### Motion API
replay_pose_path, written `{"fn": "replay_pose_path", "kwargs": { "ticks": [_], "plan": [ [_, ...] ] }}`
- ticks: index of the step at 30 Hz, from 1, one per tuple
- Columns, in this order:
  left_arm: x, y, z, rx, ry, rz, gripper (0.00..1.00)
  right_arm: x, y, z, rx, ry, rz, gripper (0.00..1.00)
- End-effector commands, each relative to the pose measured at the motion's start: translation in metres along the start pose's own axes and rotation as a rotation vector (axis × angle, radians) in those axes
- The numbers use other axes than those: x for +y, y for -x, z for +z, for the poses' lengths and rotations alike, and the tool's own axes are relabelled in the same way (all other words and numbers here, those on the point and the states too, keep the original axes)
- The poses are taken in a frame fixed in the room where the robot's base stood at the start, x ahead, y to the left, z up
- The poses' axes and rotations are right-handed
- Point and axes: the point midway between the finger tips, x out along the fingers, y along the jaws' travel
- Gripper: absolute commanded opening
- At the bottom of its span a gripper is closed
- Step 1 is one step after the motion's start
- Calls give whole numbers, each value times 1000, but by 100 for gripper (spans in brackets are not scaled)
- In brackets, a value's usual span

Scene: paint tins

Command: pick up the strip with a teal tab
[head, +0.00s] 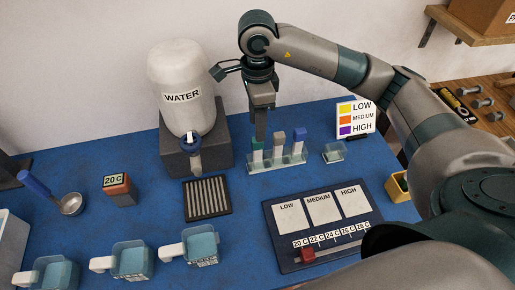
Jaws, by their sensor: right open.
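A clear rack (278,163) stands on the blue table and holds upright white strips with coloured tabs. The strip with a teal-green tab (257,146) is at the rack's left end. Beside it are a strip with a grey tab (279,139) and one with a blue tab (299,134). My right gripper (261,134) is open and points down just above the teal-tabbed strip. Its fingers come close to the tab and may hide its top; I cannot tell whether they touch it. My left gripper is not in view.
A white water tank (182,80) on a grey base stands left of the rack. A small clear dish (333,152) and a colour key card (357,119) are at right. In front are a slatted tray (207,198) and a level board (320,247). Several cups stand front left.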

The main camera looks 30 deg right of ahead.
Motion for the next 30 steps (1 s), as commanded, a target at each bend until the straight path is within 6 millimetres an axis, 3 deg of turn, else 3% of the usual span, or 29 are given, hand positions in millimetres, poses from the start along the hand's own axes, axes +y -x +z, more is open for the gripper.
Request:
{"fn": "replay_pose_path", "kwargs": {
  "ticks": [7,20,30],
  "plan": [
    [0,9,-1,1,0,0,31,0,-22,0,0,-1,0,41],
    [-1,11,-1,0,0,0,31,0,-25,0,0,0,1,41],
    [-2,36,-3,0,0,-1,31,-2,-54,-2,1,-2,4,41]
  ]
}}
